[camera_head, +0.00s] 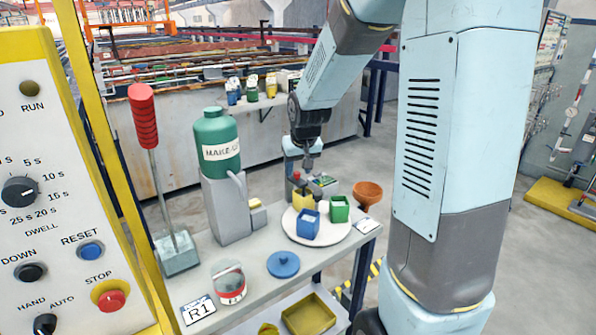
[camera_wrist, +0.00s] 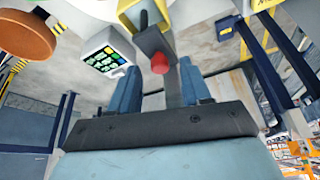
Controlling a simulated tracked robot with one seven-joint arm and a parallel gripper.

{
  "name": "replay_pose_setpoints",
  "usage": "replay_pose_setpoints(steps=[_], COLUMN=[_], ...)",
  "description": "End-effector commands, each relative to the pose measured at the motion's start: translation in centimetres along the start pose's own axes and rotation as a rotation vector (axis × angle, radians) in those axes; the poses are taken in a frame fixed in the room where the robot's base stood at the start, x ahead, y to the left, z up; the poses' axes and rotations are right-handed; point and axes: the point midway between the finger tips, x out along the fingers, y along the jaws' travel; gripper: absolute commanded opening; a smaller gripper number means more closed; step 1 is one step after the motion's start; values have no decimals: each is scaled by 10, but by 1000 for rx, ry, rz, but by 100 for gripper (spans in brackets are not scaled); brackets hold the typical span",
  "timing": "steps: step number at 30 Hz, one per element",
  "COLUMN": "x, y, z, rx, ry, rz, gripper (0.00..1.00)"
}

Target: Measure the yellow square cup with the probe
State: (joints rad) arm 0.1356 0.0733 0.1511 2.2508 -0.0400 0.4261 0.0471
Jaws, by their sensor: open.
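The yellow square cup (camera_head: 301,202) stands on a round white plate (camera_head: 318,237) at the table's back, behind a blue and a green square cup. In the wrist view the yellow cup (camera_wrist: 131,14) is at the top. The probe, a grey piece with a red ball end (camera_wrist: 159,63), reaches out of or over the cup; I cannot tell how deep it sits. The red end also shows in the head view (camera_head: 296,176). My gripper (camera_wrist: 160,80) is open, its blue fingers on either side of the red end in the picture. My gripper (camera_head: 308,165) is just above the cup.
A meter with a green display (camera_wrist: 104,56) sits beside the cup. A green bottle (camera_head: 216,143) stands left. A blue lid (camera_head: 283,264) lies in front.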

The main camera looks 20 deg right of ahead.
Motion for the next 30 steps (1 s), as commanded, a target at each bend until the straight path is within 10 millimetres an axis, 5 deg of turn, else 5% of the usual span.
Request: replay_pose_setpoints(steps=[16, 30], x=[16, 16], y=[0, -1], z=[0, 0], rx=[0, -1], ry=[0, 0], rz=[0, -1], gripper=[47, 2])
